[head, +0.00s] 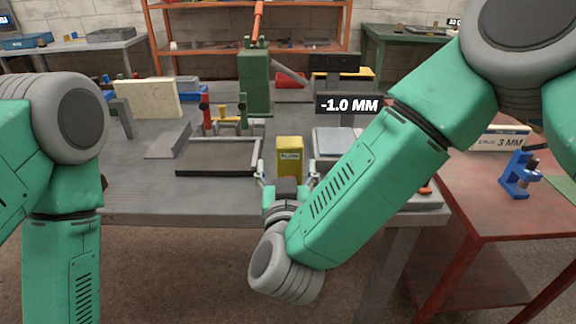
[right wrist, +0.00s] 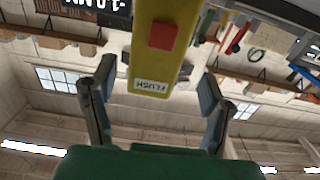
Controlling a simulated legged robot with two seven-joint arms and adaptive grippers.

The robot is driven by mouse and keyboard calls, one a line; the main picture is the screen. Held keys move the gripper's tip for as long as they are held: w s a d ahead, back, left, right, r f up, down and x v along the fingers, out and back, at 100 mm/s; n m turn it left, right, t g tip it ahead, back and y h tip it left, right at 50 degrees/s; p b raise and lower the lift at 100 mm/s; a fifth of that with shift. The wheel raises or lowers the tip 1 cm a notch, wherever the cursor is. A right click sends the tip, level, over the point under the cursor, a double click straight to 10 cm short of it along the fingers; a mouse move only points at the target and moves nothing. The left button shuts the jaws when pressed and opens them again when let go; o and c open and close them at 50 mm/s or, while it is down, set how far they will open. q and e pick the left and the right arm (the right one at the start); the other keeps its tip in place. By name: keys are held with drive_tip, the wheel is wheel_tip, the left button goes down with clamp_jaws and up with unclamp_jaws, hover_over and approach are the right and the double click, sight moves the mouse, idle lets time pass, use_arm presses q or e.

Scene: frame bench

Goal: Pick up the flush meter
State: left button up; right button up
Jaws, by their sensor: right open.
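The flush meter (head: 289,158) is a yellow upright block with a label, near the front edge of the grey bench. My right gripper (head: 288,172) is open, with one finger on each side of the meter's lower part. In the right wrist view, gaps show between the meter and both fingers of the right gripper (right wrist: 156,82). The meter's lower end is hidden behind my wrist in the head view. My left gripper is out of view; only its arm shows.
A dark flat tray (head: 218,157) lies left of the meter, and a grey plate (head: 338,142) lies to its right. A sign reading -1.0 MM (head: 349,105) shows above the plate. A green press (head: 255,80) stands behind. A red table (head: 480,190) is at right.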

sight(287, 165)
drive_tip(key=w, duration=0.4)
drive_tip(key=shift+f, duration=0.25)
drive_tip(key=shift+d, duration=0.55)
drive_tip(key=shift+a, duration=0.1)
drive_tip(key=c, duration=1.1)
drive_tip(key=shift+a, duration=0.15)
drive_tip(key=shift+c, duration=1.2)
drive_tip(key=shift+a+r, duration=0.15)
drive_tip(key=shift+a, duration=0.15)
drive_tip(key=r, duration=0.5)
drive_tip(key=r+p, duration=0.1)
drive_tip(key=r, duration=0.2)
drive_tip(key=shift+d+r, duration=0.3)
drive_tip(key=shift+d, duration=0.05)
drive_tip(key=shift+a+r, duration=0.25)
drive_tip(key=shift+r, duration=0.4)
